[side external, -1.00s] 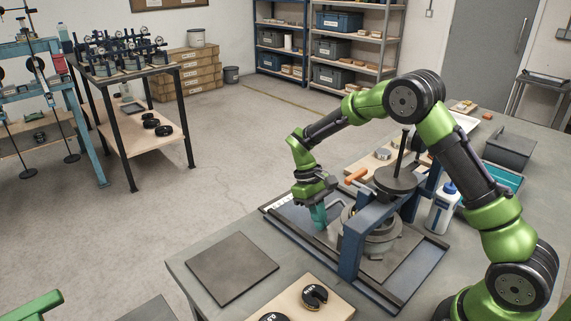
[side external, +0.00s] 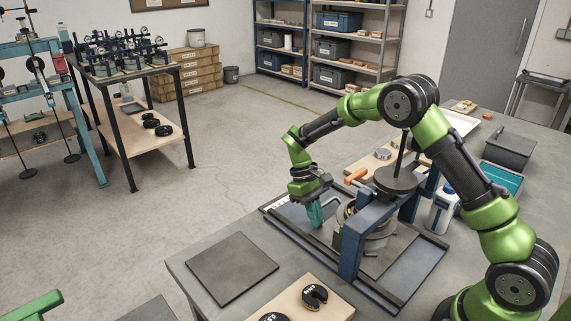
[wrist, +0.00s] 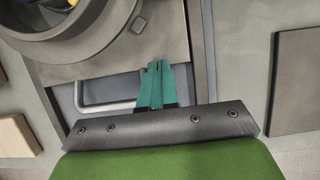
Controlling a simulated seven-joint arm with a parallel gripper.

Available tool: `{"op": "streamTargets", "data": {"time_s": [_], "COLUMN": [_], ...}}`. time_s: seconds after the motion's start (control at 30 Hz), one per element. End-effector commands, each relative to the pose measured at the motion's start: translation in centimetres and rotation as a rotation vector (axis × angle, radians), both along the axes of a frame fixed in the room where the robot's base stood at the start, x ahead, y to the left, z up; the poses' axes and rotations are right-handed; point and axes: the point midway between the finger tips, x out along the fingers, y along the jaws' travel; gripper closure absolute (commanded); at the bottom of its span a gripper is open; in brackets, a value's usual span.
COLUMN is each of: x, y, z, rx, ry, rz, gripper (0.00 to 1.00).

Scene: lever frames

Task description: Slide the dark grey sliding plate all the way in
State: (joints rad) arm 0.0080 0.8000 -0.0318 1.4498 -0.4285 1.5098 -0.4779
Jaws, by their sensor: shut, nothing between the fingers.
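The sliding plate (wrist: 165,45) shows in the wrist view as a flat grey-brown plate under a round metal body, with its light grey U-shaped handle (wrist: 98,106) at the near edge. In the side view the handle (side external: 333,204) is just right of my fingers, and the plate (side external: 372,267) is partly hidden by the blue frame and round body. My gripper (side external: 316,224) points down over the left end of the tray, with teal fingers shut and empty. In the wrist view the fingertips (wrist: 155,66) are beside the handle, over the plate's near edge; contact is unclear.
The blue upright frame (side external: 350,250) carries a dark round weight (side external: 396,179) on a rod above the round body. A dark flat square (side external: 232,268) and a wooden board with slotted weights (side external: 315,291) lie left and in front. A bottle (side external: 441,211) stands to the right.

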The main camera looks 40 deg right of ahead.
Motion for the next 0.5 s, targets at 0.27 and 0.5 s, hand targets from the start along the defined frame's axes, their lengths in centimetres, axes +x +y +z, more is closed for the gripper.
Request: {"op": "streamTargets", "data": {"time_s": [0.27,0.5], "x": [2.5,3.5], "y": [0.0,0.0], "z": [6.1,8.8], "rx": [-0.001,-0.002], "ry": [-0.002,0.001], "rz": [0.002,-0.001], "gripper": [1.00,1.00]}}
